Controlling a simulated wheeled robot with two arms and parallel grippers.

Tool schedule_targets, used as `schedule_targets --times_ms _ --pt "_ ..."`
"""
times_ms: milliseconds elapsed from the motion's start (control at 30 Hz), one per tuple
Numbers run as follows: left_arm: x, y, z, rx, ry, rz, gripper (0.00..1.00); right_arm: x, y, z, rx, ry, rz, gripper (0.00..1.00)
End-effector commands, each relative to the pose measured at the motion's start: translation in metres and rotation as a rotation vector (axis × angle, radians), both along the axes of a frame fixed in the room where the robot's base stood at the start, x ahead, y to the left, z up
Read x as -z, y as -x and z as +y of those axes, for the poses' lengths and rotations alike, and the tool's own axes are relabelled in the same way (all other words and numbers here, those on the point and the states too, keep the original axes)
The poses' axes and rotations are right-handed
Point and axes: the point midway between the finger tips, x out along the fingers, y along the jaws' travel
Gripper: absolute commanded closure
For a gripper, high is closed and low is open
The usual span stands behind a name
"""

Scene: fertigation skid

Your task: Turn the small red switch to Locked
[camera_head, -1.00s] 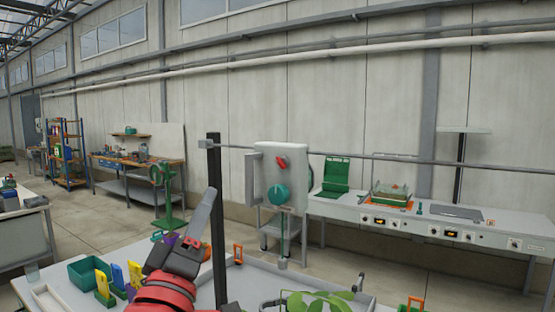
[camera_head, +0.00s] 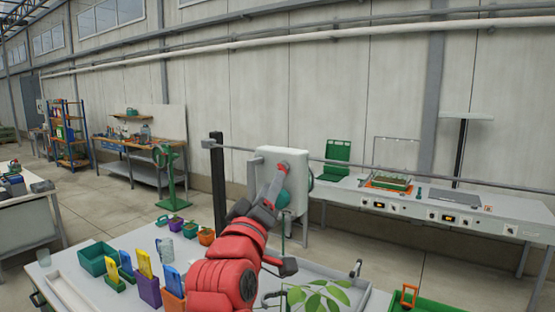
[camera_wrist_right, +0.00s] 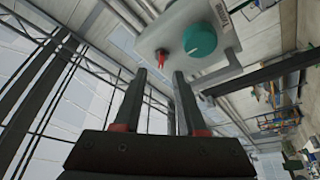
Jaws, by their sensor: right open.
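The small red switch (camera_wrist_right: 189,52) sits on the face of a pale grey control box (camera_wrist_right: 165,30), beside a larger round teal knob (camera_wrist_right: 200,40). In the right wrist view my right gripper (camera_wrist_right: 160,74) is open and empty. My left gripper is not in view.
A dark upright post (camera_head: 218,185) stands left of the box, with a thin rail running right. A table (camera_head: 190,255) below holds bins, coloured cards and a plant (camera_head: 318,295). A white bench (camera_head: 440,208) with instruments stands to the right.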

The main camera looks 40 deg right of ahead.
Motion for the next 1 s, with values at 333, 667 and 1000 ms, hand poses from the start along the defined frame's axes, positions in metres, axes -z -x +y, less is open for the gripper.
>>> schedule_targets --times_ms 333,667,1000 --pt "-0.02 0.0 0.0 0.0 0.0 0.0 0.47 -0.013 -0.028 -0.035 0.001 0.001 0.002 0.59" --pt "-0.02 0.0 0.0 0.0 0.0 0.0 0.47 -0.013 -0.03 -0.037 0.0 0.001 0.001 0.61" --pt "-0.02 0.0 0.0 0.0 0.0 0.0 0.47 -0.012 -0.03 -0.037 0.0 0.001 0.001 1.0"
